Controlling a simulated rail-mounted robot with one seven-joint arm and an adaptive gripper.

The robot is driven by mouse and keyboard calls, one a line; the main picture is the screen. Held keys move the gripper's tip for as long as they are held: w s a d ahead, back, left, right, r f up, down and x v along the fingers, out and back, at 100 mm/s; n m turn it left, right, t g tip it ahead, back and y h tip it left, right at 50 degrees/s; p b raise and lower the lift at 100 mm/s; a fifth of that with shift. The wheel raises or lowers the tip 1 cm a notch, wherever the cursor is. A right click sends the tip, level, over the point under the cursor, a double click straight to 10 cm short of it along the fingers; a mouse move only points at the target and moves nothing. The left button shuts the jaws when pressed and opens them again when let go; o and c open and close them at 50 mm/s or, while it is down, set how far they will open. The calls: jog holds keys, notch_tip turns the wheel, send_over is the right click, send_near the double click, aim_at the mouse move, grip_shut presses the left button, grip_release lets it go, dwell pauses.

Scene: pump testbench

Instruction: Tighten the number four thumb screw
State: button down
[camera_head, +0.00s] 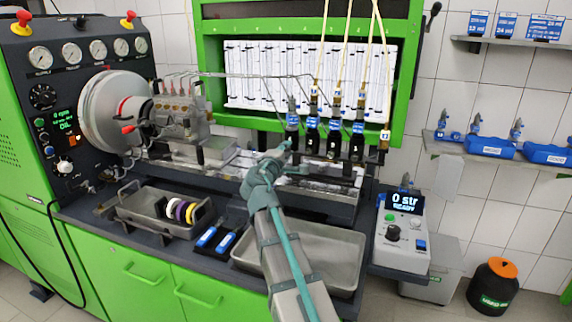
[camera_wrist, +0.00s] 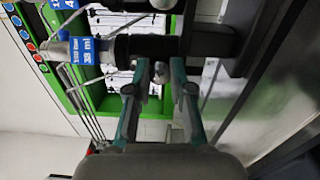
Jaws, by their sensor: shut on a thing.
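My gripper (camera_head: 284,150) is at the lower part of the leftmost injector (camera_head: 292,122) in the row on the green testbench. In the wrist view its two teal fingers (camera_wrist: 161,70) close around a small, grey, round-ended thumb screw (camera_wrist: 160,74). This screw stands out from the dark holder bar (camera_wrist: 150,46). The injector body beside it carries a blue label (camera_wrist: 84,50). I cannot read a number four on this screw. In the head view my gripper hides the screw.
Several more injectors (camera_head: 336,130) hang close to the right. A metal tray (camera_head: 325,250) lies below my arm. A grey bin with colored rings (camera_head: 160,212) stands left. A control box with a display (camera_head: 402,235) stands right. Thin pipes (camera_head: 240,77) run above.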

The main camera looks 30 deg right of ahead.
jog(key=m+b, duration=0.1)
jog(key=b, duration=0.1)
jog(key=m+b, duration=0.3)
jog(key=shift+f+m+b, duration=0.3)
jog(key=shift+m+b, duration=0.1)
jog(key=m+b, duration=0.4)
jog(key=shift+r, duration=0.3)
jog(key=c, duration=1)
grip_release()
jog(key=shift+c, duration=0.2)
jog(key=v, duration=1.2)
jog(key=shift+w+a, duration=0.1)
